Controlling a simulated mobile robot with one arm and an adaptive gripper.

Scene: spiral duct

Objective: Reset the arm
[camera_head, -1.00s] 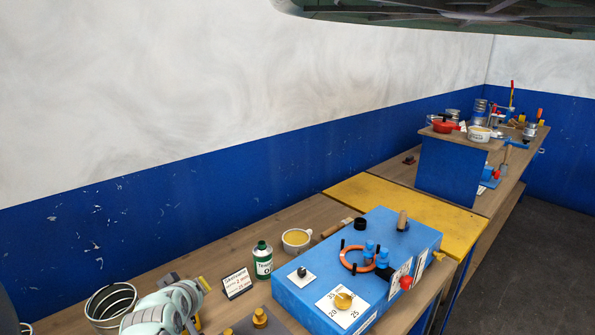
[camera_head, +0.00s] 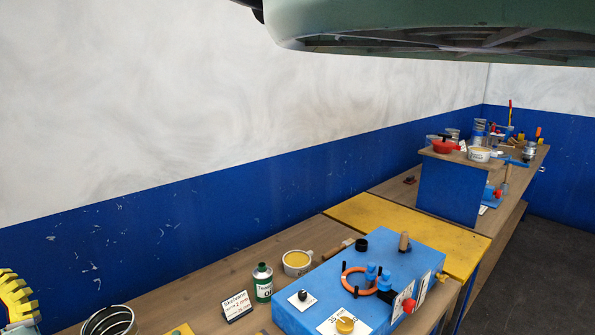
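A pale green body hangs across the top right of the view, close to the camera.
A blue box with knobs and an orange ring (camera_head: 325,288) stands on the wooden bench (camera_head: 205,279). Beside it are a green bottle (camera_head: 262,283), a small sign (camera_head: 237,306) and a cup (camera_head: 297,262). A blue stand (camera_head: 447,190) is farther back.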

